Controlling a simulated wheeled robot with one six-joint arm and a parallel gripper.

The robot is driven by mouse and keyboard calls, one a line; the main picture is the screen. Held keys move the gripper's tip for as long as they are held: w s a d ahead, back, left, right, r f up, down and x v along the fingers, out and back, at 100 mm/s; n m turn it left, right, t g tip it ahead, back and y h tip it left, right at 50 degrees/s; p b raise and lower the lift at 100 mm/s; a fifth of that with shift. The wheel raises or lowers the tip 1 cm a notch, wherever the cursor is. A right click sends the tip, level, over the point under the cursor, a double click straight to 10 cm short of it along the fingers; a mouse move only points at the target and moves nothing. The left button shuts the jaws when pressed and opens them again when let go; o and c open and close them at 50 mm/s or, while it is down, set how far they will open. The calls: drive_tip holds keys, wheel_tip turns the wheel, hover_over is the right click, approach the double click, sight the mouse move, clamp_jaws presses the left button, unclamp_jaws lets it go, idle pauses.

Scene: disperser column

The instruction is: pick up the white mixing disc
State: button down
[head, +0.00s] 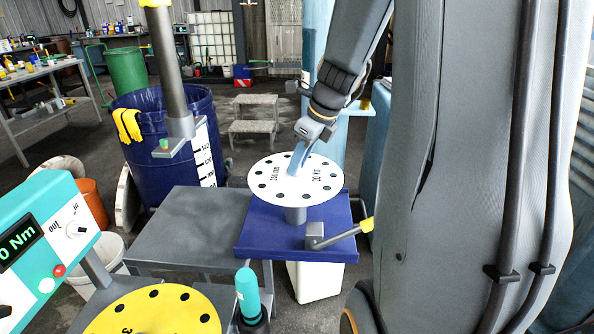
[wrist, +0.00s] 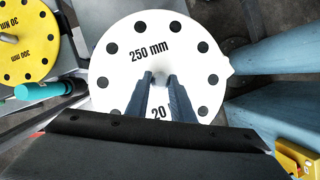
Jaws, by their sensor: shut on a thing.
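The white mixing disc (head: 270,187) lies flat over a short grey post (head: 296,215) on a blue platform (head: 270,237). It has a ring of dark holes and black print, and "250 mm" reads on it in the wrist view (wrist: 125,75). My gripper (head: 298,168) comes down from above at the disc's middle. In the wrist view its two fingers (wrist: 164,80) are close together at a small pale hub in the disc's centre. It is shut on the disc there. I cannot tell whether the disc rests on the post or hangs just above it.
A yellow disc (head: 160,312) lies at front left, beside a teal-handled tool (head: 248,292). A teal control box (head: 45,250) stands at the left. A clamp lever (head: 340,235) sits on the platform's right. A blue drum (head: 160,170) stands behind; the grey table (head: 190,235) is bare.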

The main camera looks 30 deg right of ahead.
wheel_tip(320, 180, up, 10)
drive_tip(key=shift+f+b, duration=0.1)
drive_tip(key=shift+b, duration=0.2)
drive_tip(key=shift+s, duration=0.1)
